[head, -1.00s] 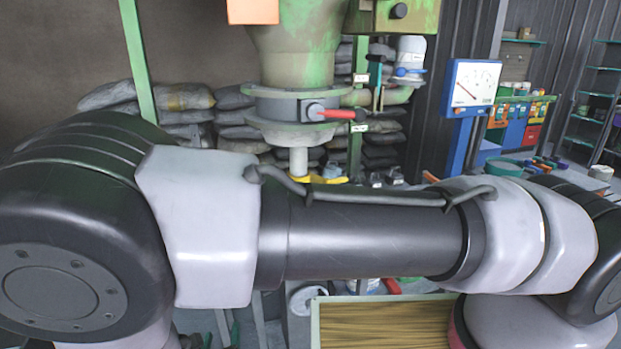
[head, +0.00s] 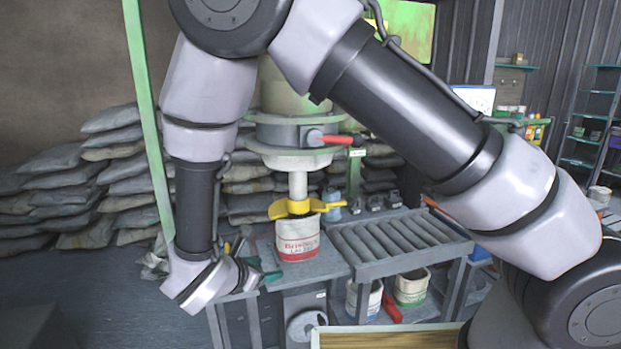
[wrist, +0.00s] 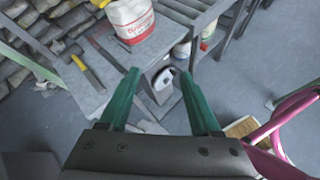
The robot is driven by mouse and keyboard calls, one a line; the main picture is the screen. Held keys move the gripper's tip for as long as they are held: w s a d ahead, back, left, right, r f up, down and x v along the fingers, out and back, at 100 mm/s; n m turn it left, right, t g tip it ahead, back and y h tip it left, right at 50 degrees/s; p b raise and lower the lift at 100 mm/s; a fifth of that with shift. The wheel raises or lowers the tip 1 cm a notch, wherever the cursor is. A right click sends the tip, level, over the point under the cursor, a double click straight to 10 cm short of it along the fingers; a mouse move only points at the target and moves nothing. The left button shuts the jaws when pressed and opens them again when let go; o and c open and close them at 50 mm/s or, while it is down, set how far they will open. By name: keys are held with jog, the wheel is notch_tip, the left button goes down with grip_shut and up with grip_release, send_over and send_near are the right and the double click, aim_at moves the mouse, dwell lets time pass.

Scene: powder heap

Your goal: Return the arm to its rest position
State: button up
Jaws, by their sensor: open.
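My arm arches across the head view, with its elbow at the top and its forearm hanging down on the left. My gripper (head: 262,274) is at the lower end of the forearm, left of the white and red bucket (head: 297,240). In the wrist view, the two green fingers of my gripper (wrist: 159,73) are spread apart with nothing between them. The bucket (wrist: 130,18) stands beyond the fingertips, apart from them.
The bucket is on a grey bench (head: 322,266) under a hopper spout (head: 298,186) with a yellow clamp. A roller conveyor (head: 395,240) adjoins on the right. Tools (wrist: 84,68) lie on the bench. Sacks (head: 75,180) are piled behind. Floor at left is clear.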

jog(key=w+d+r+m+g, duration=0.3)
jog(key=d+r+m+g, duration=0.1)
jog(key=d+r+m, duration=0.5)
jog(key=w+d+r+m+g, duration=0.3)
jog(key=d+r+m, duration=0.5)
jog(key=d, duration=0.4)
jog(key=s+d+r+m+t+y, duration=0.1)
jog(key=s+d+r+m+y, duration=0.2)
jog(key=s+d+r+m, duration=0.2)
jog(key=s+d+r+m+t+y, duration=0.2)
jog(key=s+d+r+m, duration=0.3)
jog(key=d+r+m, duration=0.4)
notch_tip(320, 180, up, 4)
jog(key=shift+r+m+t+y, duration=0.25)
jog(key=shift+m+y, duration=0.35)
jog(key=shift+m, duration=0.4)
